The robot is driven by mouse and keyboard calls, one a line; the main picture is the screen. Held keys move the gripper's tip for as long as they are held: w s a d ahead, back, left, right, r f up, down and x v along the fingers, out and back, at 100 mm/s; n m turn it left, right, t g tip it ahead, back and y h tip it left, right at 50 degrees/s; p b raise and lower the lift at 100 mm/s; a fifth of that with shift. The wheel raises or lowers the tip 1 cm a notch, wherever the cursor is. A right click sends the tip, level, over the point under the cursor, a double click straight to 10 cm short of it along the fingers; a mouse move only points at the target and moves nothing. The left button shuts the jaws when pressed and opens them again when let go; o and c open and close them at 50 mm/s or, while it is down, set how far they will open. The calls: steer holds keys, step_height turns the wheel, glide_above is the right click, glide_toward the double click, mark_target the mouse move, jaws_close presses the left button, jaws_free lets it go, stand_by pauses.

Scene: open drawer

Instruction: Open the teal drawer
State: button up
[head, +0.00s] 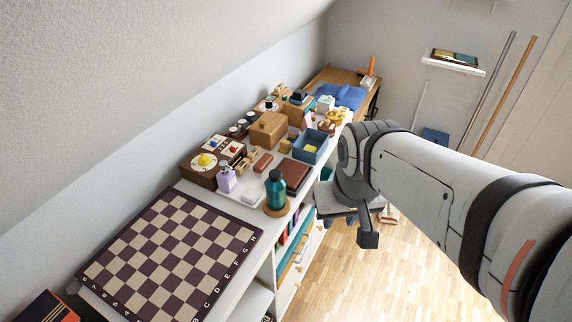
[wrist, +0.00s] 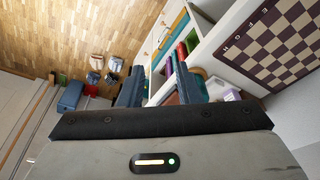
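The teal drawer (head: 289,254) is in the front of the long white shelf unit, below its top and left of my gripper in the head view. It looks flush with the unit and has a light wooden handle. In the wrist view the teal front (wrist: 174,32) shows beyond the fingers, near the top. My gripper (head: 366,238) hangs over the floor in front of the unit, apart from the drawer. In the wrist view its two fingers (wrist: 157,82) are spread with nothing held between them.
The unit's top carries a chessboard (head: 172,256), a teal bottle (head: 275,191), a blue box (head: 310,146) and many small things. White drawers and shelves with books flank the teal front. The wooden floor (head: 345,270) before the unit is mostly clear.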

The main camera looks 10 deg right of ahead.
steer(key=shift+d, duration=0.1)
steer(key=m+g+y+b, duration=0.15)
steer(key=m+b, duration=0.55)
steer(key=b, duration=1)
glide_above(303, 248)
steer(key=s+d, duration=0.1)
steer(key=d, duration=0.1)
step_height(303, 248, down, 42)
steer(key=r, duration=0.1)
steer(key=f, duration=0.2)
steer(key=a+f+b, duration=0.1)
steer(key=f, duration=0.2)
steer(key=w+f, duration=0.1)
steer(key=f, duration=0.2)
steer(key=shift+a+f+b, duration=0.2)
steer(key=shift+f+b, duration=0.05)
steer(key=shift+b, duration=0.15)
steer(key=shift+c, duration=0.4)
jaws_close()
